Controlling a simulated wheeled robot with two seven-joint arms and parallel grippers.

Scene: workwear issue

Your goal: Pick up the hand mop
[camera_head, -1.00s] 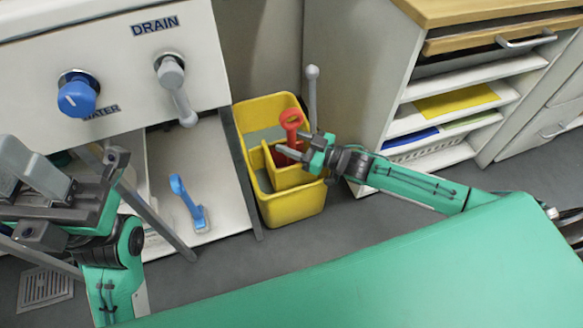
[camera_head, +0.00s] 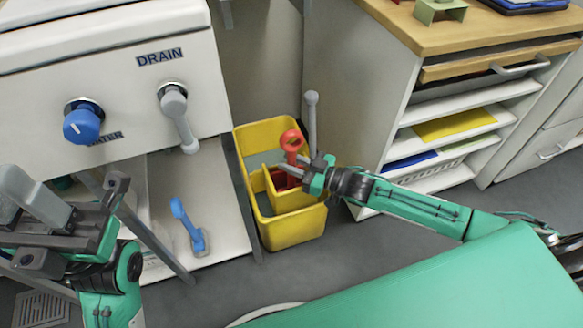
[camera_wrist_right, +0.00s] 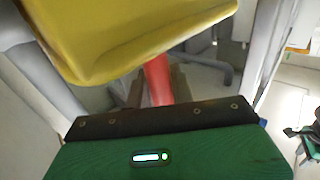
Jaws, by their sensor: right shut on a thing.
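The hand mop (camera_head: 291,142) has a red ring-topped handle standing up from the yellow bucket (camera_head: 290,232). Its red lower part shows inside the bucket's smaller compartment; its bottom end is hidden. My right gripper (camera_head: 291,172) reaches in from the right over the bucket and is shut on the red handle, below the ring. In the right wrist view the red handle (camera_wrist_right: 157,80) passes between the fingers, close to the yellow bucket wall (camera_wrist_right: 130,40). My left gripper (camera_head: 70,205) is at the far left, its fingers apart and empty.
A grey lever (camera_head: 312,115) rises behind the bucket. A white sink unit with a blue knob (camera_head: 82,122) and drain handle (camera_head: 175,115) stands left. A blue-handled brush (camera_head: 187,225) lies on its lower shelf. A shelved cabinet (camera_head: 455,130) stands right of the bucket.

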